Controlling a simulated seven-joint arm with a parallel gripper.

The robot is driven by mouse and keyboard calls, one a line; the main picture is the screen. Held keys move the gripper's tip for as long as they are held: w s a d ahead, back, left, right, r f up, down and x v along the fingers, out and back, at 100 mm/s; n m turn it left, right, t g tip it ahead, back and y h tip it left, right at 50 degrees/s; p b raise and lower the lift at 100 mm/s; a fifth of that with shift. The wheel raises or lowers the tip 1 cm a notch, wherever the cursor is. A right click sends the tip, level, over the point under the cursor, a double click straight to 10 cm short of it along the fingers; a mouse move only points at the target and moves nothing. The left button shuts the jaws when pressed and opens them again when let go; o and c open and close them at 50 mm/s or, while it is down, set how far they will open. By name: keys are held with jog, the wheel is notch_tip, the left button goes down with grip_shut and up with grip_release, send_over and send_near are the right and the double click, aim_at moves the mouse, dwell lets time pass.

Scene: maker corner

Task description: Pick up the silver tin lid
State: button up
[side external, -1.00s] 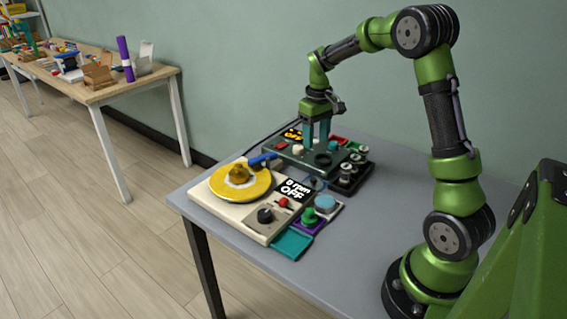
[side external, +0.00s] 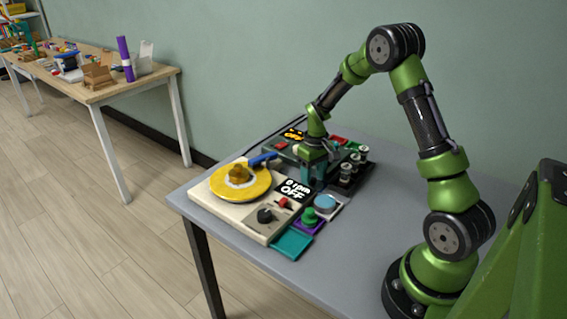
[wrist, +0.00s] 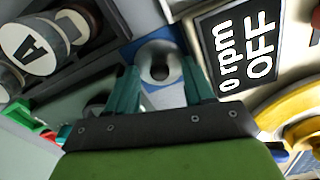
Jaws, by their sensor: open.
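A round silver piece with a dark centre, which looks like the silver tin lid (wrist: 160,62), sits on a blue tile (wrist: 148,48) in the wrist view. My gripper (wrist: 158,82) is open, with its two teal fingers pointing toward the lid, one to each side of it in the picture. I cannot tell whether the fingers touch it. In the side view my gripper (side external: 313,184) is low between the turntable unit and the dark console, and it hides the lid there.
The cream unit (side external: 243,222) with a yellow turntable (side external: 222,190) and an OFF display (side external: 293,189) is close on the left. A dark rack (side external: 350,179) of small jars stands close on the right. Teal, purple and grey tiles lie nearer the front. The table (side external: 375,215) is bare toward my base.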

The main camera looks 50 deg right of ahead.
grip_shut()
jog(key=shift+r, duration=0.15)
